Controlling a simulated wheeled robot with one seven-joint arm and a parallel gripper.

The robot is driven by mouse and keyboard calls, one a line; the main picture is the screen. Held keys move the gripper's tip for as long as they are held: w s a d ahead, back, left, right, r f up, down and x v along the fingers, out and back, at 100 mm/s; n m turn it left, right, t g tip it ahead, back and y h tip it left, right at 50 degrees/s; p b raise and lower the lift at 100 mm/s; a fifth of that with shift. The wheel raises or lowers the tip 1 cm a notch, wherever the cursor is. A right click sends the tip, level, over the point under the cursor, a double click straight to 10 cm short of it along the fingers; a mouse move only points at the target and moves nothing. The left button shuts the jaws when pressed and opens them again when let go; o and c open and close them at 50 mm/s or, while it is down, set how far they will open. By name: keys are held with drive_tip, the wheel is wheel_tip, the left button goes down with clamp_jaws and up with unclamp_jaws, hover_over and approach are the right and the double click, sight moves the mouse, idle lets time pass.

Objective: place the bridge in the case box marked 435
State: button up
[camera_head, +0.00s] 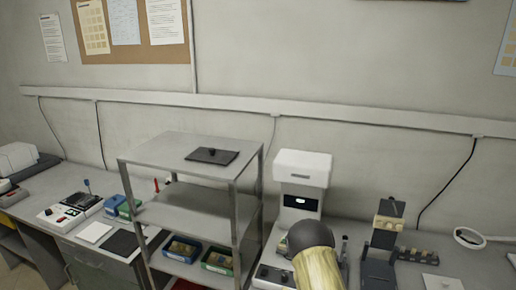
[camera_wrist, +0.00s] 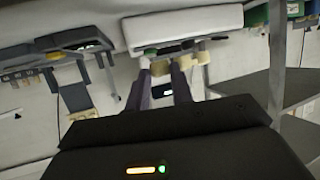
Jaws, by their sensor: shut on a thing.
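My gripper (camera_wrist: 161,76) shows in the wrist view with its two dark fingers reaching up the picture. It is shut on a small pale tan piece (camera_wrist: 160,68), which looks like the bridge; its shape is mostly hidden at the tips. In the head view, a blue case box (camera_head: 183,249) and a green case box (camera_head: 217,261) sit on a lower shelf of the grey rack (camera_head: 167,214). Another blue box (camera_head: 113,206) and a green box (camera_head: 129,209) stand on the bench left of the rack. No box number is readable. The gripper fingers are not visible in the head view.
A white machine (camera_head: 302,170) stands right of the rack. A dark stand with a tan top (camera_head: 389,212) is farther right. A dark flat plate (camera_head: 211,156) lies on the rack's top shelf. The rack posts and shelves bound the access to the boxes. The middle shelf looks clear.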

drive_tip(key=s+f, duration=0.4)
drive_tip(key=f, duration=0.1)
drive_tip(key=shift+f, duration=0.15)
idle(0.5)
